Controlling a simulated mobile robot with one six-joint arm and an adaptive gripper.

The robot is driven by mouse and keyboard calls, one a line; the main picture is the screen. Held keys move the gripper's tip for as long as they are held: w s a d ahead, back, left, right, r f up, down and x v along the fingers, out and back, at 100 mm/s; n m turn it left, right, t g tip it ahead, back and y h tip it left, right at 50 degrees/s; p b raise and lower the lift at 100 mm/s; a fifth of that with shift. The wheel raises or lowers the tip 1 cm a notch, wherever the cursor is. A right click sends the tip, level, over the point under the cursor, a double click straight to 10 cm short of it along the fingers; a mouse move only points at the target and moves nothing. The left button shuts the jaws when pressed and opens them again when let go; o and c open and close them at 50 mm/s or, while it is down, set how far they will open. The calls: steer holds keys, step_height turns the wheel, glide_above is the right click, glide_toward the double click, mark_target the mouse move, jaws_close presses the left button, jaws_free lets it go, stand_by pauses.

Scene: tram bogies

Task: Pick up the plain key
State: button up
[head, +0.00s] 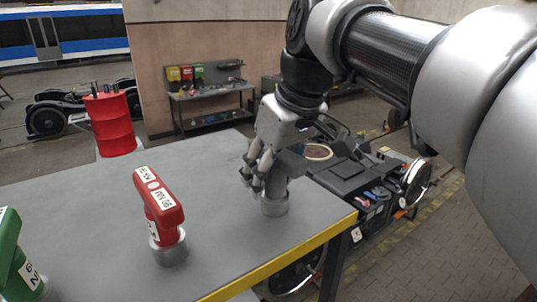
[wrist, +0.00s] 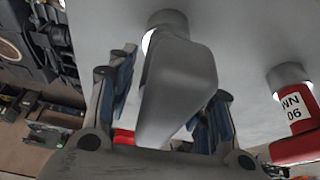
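The plain key (head: 291,163) is grey and unmarked, with a blocky handle. It stands upright in a round metal collar (head: 275,207) near the table's right edge. My gripper (head: 255,180) is at its handle, coming down from above. In the wrist view the plain key (wrist: 180,85) lies between the two fingers of my gripper (wrist: 173,74). The fingers are apart, one on each side of the handle, with a gap visible on the left side. The right finger is partly behind the handle, so contact there is unclear.
A red labelled key (head: 160,203) stands in its own collar to the left, and a green key (head: 18,262) is at the far left. The grey table (head: 85,205) has a yellow front edge. A bogie (head: 375,190) stands beyond it. Bare tabletop lies between the keys.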

jaws_close()
stand_by(0.3)
steer(key=shift+r, duration=0.2)
